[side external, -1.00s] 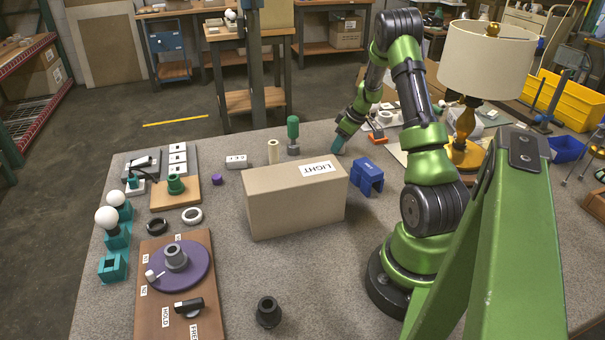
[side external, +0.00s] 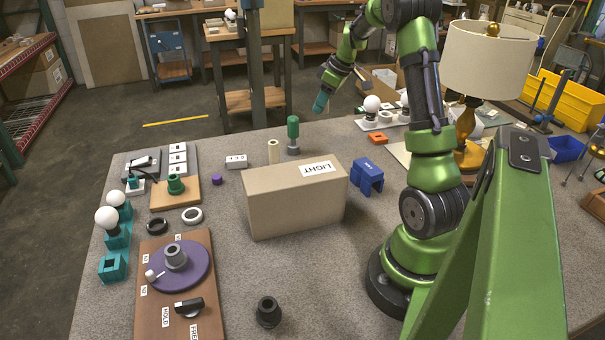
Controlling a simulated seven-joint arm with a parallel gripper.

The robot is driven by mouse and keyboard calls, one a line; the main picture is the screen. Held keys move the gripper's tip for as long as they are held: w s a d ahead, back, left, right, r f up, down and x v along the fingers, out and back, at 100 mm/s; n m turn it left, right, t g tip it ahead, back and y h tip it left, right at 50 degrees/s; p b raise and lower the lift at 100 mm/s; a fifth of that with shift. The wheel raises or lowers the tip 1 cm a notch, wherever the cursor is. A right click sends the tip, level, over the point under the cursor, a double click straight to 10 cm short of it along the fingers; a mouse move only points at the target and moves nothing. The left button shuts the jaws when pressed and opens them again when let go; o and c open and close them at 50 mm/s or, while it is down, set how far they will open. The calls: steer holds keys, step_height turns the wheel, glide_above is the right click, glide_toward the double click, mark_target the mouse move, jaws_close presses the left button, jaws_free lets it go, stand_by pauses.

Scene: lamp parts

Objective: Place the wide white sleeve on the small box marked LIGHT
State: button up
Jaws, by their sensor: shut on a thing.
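The beige box marked LIGHT (side external: 290,205) stands on the grey table, its white label on the top face, which is otherwise bare. My gripper (side external: 320,103) is raised behind the box, with its teal tip pointing down. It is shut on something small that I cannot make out. I cannot tell which piece is the wide white sleeve: a white ring (side external: 192,215) lies left of the box, and a narrow cream cylinder (side external: 273,151) stands behind it.
A green-handled tool (side external: 293,134) stands upright behind the box. A blue bracket (side external: 367,177) sits close to its right side. A brown board with a purple disc (side external: 190,255) lies at left. A dark flanged part (side external: 268,311) is in front, with clear table around it.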

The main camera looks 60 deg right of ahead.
steer(key=w+a+r+n, duration=0.2)
steer(key=a+r, duration=0.3)
steer(key=a, duration=0.4)
step_height(320, 180, up, 3)
steer(key=n+g+y, duration=0.1)
steer(key=n+y, duration=0.2)
steer(key=n, duration=0.3)
glide_above(287, 174)
steer(key=d, duration=0.1)
steer(key=f, duration=0.2)
steer(key=s+f, duration=0.1)
steer(key=f, duration=0.1)
steer(key=shift+s+f, duration=0.15)
steer(key=shift+f, duration=2.2)
steer(key=shift+f, duration=0.15)
steer(key=o, duration=1)
